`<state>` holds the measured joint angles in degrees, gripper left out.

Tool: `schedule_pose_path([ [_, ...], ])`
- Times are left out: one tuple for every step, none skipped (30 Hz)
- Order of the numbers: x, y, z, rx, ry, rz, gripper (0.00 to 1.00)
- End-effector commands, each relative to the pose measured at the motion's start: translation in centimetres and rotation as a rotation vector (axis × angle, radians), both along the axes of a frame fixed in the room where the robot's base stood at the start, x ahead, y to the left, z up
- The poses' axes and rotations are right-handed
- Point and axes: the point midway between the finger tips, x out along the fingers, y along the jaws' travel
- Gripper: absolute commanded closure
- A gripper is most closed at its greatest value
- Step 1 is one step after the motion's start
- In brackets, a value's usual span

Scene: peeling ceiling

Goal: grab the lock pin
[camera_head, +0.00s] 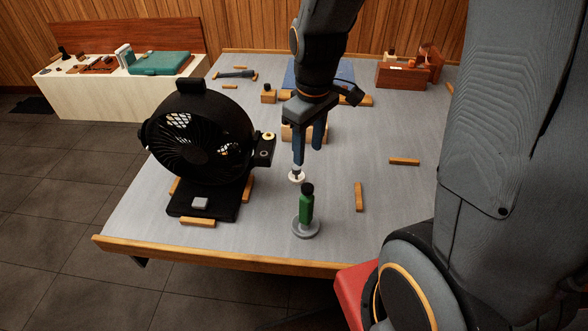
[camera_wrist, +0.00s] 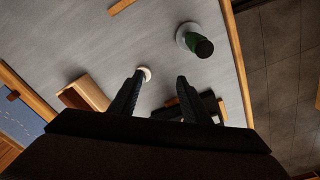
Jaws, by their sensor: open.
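My gripper (camera_head: 308,158) is open, pointing down over the table, with nothing between its fingers. In the wrist view its two fingertips (camera_wrist: 160,76) are well apart. A small white disc with a dark stem (camera_head: 297,176) is just below the nearer fingertip; in the wrist view the white disc (camera_wrist: 146,72) shows beside the left fingertip. I cannot tell whether they touch. A green handle with a black top (camera_head: 306,207) stands upright on a round grey base (camera_head: 306,230), nearer the front edge; the handle also shows in the wrist view (camera_wrist: 200,44). Which piece is the lock pin is unclear.
A black fan (camera_head: 201,140) stands left of my gripper, with a brass ring (camera_head: 268,136) on its side bracket. A wooden block (camera_head: 290,133) is behind my fingers. Wooden strips (camera_head: 359,197) lie around the grey table (camera_head: 400,200). A wooden toolbox (camera_head: 402,76) stands at back right.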

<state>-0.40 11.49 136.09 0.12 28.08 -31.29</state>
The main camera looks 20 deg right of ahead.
Motion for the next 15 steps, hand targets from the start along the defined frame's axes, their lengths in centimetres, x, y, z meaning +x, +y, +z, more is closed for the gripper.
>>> schedule_pose_path([
  [1.7,-0.1,-1.3,-0.008,0.013,0.111,0.57],
  [2.5,-0.2,-1.9,-0.012,0.020,0.182,0.57],
  [3.6,-0.2,-2.5,-0.018,0.029,0.275,0.57],
  [4.4,-0.3,-3.0,-0.021,0.033,0.342,0.57],
  [5.1,-0.3,-3.5,-0.024,0.039,0.406,0.57],
  [6.0,-0.3,-4.2,-0.026,0.047,0.486,0.57],
  [6.6,-0.3,-4.6,-0.028,0.051,0.542,0.57],
  [7.1,-0.3,-5.0,-0.030,0.054,0.594,0.57],
  [7.7,-0.3,-5.5,-0.031,0.059,0.655,0.57],
  [8.2,-0.2,-5.8,-0.032,0.061,0.696,0.57],
  [8.5,-0.2,-6.0,-0.032,0.064,0.731,0.57],
  [8.8,-0.2,-6.3,-0.032,0.067,0.771,0.57],
  [9.1,-0.2,-6.5,-0.033,0.069,0.795,0.57],
  [9.2,-0.1,-6.6,-0.033,0.069,0.813,0.57],
  [9.4,-0.1,-6.9,-0.033,0.071,0.832,0.57],
])
